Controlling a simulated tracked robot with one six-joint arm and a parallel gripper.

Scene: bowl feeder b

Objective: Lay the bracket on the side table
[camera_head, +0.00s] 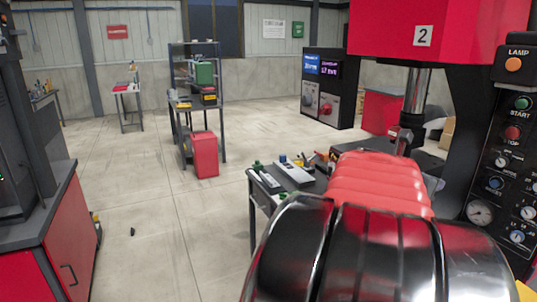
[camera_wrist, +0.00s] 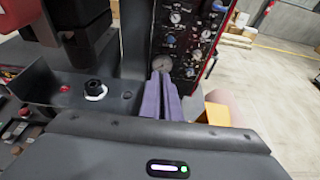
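My gripper shows in the wrist view as two purple-grey fingers (camera_wrist: 164,82) lying close together, with nothing visible between them. They point toward a dark panel with dials. In the head view my gripper is not seen. I cannot pick out the bracket in either view. A dark-framed table (camera_head: 253,205) stands behind my arm in the head view, with small tools and boxes on its top. I cannot tell whether it is the side table. My arm hides much of it.
A red machine marked 2 with a control panel (camera_head: 512,150) stands close on the right. In the wrist view an orange block (camera_wrist: 216,114) sits right of the fingers. A red cabinet (camera_head: 68,240) is at the left. Open floor (camera_head: 150,220) lies between.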

